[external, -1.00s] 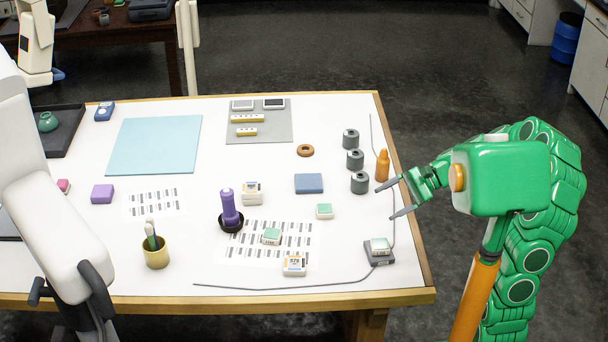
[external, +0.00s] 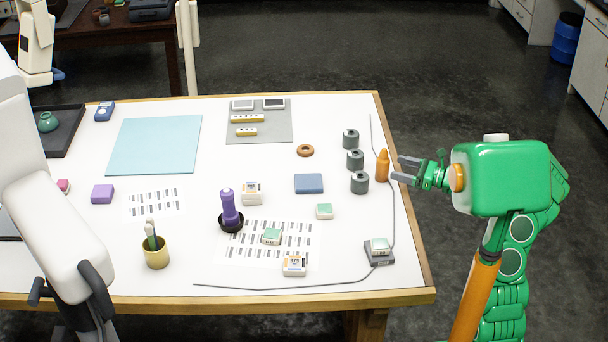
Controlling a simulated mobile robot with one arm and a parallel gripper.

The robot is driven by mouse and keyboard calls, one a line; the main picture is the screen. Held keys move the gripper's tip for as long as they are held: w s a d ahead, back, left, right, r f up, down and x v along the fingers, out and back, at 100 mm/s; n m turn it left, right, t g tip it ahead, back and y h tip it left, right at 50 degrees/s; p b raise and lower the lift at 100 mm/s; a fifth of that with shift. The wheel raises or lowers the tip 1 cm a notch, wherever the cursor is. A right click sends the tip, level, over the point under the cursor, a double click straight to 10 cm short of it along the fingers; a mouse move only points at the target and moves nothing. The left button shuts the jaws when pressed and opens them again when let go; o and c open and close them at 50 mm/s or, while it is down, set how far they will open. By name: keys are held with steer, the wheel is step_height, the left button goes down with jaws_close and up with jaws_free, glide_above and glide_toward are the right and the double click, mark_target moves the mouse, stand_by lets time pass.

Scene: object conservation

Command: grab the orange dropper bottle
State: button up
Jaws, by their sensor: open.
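The orange dropper bottle (external: 382,166) stands upright near the right edge of the white table, just right of the grey cylinders. My gripper (external: 400,169) is at the table's right edge, a little to the right of the bottle. Its two grey fingers point left toward the bottle, are apart and hold nothing. A small gap shows between the fingertips and the bottle. My green arm reaches in from the right.
Several dark grey cylinders (external: 355,159) stand close left of the bottle. A thin grey cable (external: 393,215) runs along the right side of the table to a grey scale-like block (external: 379,256). A blue block (external: 308,184) lies farther left.

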mark_target(383, 163)
steer(key=shift+w+d+f+m+t, duration=0.3)
steer(key=shift+w+d+f+m, duration=0.1)
steer(key=shift+w+d+f, duration=0.2)
steer(key=shift+a+f, duration=0.1)
steer(key=shift+a, duration=0.15)
steer(key=shift+x, duration=1.05)
steer(key=shift+w+x, duration=0.15)
steer(key=shift+x, duration=1.2)
steer(key=shift+w+x, duration=0.15)
steer(key=shift+x, duration=1.15)
steer(key=shift+d, duration=0.15)
steer(key=shift+f, duration=0.1)
steer(key=c, duration=1.1)
steer(key=shift+o, duration=0.2)
